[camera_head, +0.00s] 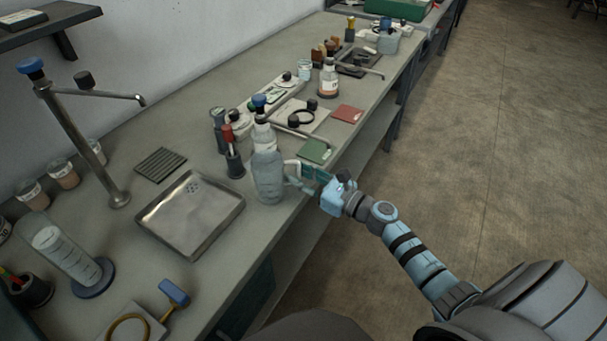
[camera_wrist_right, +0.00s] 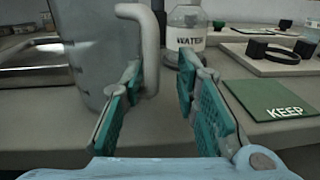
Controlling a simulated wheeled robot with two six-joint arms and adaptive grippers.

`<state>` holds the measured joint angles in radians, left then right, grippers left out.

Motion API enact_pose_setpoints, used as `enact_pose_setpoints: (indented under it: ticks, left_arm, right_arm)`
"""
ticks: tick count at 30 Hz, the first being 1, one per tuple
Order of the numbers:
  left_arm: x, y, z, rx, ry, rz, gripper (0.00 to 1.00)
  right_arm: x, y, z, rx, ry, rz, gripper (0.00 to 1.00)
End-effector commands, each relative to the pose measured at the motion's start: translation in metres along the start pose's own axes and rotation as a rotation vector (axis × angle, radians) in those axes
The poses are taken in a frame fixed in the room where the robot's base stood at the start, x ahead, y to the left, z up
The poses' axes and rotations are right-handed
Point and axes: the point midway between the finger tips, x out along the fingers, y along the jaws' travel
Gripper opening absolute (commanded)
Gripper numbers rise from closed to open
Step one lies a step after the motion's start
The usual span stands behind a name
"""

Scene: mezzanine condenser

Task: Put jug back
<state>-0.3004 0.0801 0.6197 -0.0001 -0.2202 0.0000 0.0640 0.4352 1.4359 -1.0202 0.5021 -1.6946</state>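The jug (camera_head: 268,178) is grey and translucent and stands upright on the bench near its front edge, just right of the metal basin. Its handle (camera_head: 293,166) points toward the front edge. In the right wrist view the jug (camera_wrist_right: 92,48) fills the left side and its pale handle (camera_wrist_right: 151,45) shows beyond the fingertips, nearer the left finger. My right gripper (camera_head: 304,180) is at the handle side of the jug; in the wrist view its teal fingers (camera_wrist_right: 162,92) are apart with nothing clamped between them. My left gripper is not in view.
The metal basin (camera_head: 192,214) lies left of the jug, with a tap (camera_head: 80,135) behind it. A water bottle (camera_wrist_right: 187,28) stands behind the jug. A green KEEP mat (camera_wrist_right: 268,100) and a red mat (camera_head: 347,114) lie to the right. A graduated cylinder (camera_head: 66,254) stands at left.

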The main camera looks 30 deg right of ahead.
Motion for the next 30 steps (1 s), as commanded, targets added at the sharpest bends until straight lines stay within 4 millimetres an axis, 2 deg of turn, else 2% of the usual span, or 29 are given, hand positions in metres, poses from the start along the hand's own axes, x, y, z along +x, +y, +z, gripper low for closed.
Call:
enact_pose_setpoints:
  ticks: [2,5,12,15,18,22,30]
  left_arm:
    - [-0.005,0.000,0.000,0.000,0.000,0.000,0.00]
    - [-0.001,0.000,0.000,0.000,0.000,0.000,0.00]
    - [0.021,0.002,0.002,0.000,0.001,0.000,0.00]
    - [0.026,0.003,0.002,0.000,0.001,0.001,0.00]
    - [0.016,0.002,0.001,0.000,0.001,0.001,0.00]
    - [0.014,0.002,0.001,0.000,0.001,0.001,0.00]
    - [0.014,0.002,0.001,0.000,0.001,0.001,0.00]
  right_arm:
    - [0.000,0.000,0.004,0.000,0.000,0.000,0.28]
    - [-0.012,-0.001,0.001,-0.003,0.002,-0.001,0.28]
    - [-0.074,0.000,-0.003,-0.004,0.006,0.003,0.28]
    - [-0.094,0.001,-0.002,-0.003,0.009,0.004,0.28]
    - [-0.109,0.001,0.003,0.000,0.007,0.006,0.28]
    - [-0.119,0.001,0.004,-0.001,0.004,0.003,0.28]
    - [-0.120,0.000,0.003,0.002,0.002,-0.001,0.28]
